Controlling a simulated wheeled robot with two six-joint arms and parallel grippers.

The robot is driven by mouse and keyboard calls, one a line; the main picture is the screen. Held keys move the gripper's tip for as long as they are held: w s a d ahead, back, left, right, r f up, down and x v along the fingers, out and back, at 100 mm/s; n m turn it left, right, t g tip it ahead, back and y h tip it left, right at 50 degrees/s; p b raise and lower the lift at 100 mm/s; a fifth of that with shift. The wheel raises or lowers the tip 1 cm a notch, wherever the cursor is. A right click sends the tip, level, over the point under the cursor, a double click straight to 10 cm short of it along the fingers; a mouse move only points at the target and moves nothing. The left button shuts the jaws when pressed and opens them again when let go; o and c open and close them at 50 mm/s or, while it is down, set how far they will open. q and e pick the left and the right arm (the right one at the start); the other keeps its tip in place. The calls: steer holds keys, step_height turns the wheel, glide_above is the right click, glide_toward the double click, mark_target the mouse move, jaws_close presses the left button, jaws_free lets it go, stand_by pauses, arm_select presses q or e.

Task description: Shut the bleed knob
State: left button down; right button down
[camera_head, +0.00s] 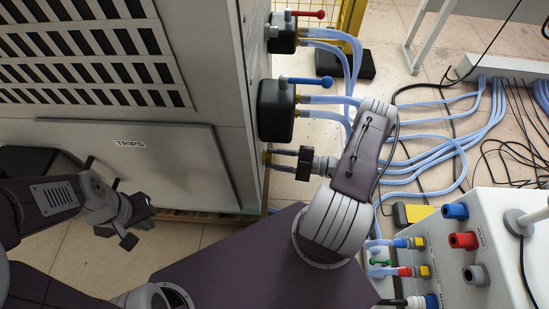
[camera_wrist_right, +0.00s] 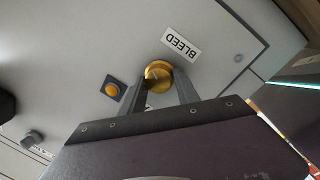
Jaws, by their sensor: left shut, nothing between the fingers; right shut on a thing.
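The brass bleed knob (camera_wrist_right: 158,75) shows in the right wrist view on a grey panel, beside a white BLEED label (camera_wrist_right: 181,44). My right gripper (camera_wrist_right: 161,92) is shut on the knob, one finger on each side of it. Part of the knob is hidden behind the fingers. In the head view my right gripper (camera_head: 275,160) reaches left to the cabinet's side face, below the black valve blocks. My left gripper (camera_head: 136,222) is shut and empty in front of the cabinet's TRIPS panel, away from the knob.
An orange button (camera_wrist_right: 112,89) is near the knob. Black blocks with a blue lever (camera_head: 305,82) and a red lever (camera_head: 304,14) are above my right gripper, with blue hoses (camera_head: 335,101) close to my arm. A grey box (camera_head: 500,235) with coloured connectors stands at the lower right.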

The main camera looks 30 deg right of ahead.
steer(key=n+y, duration=0.1)
steer(key=n, duration=0.8)
steer(key=n+g, duration=0.1)
steer(key=n, duration=0.7)
steer(key=n+g+y+p, duration=0.1)
steer(key=n, duration=0.8)
steer(key=shift+w+f+n+y, duration=0.25)
steer(key=shift+n+y, duration=0.05)
stand_by(0.4)
steer(key=c, duration=1)
jaws_free()
steer(key=shift+o, duration=0.5)
steer(key=shift+w, duration=0.1)
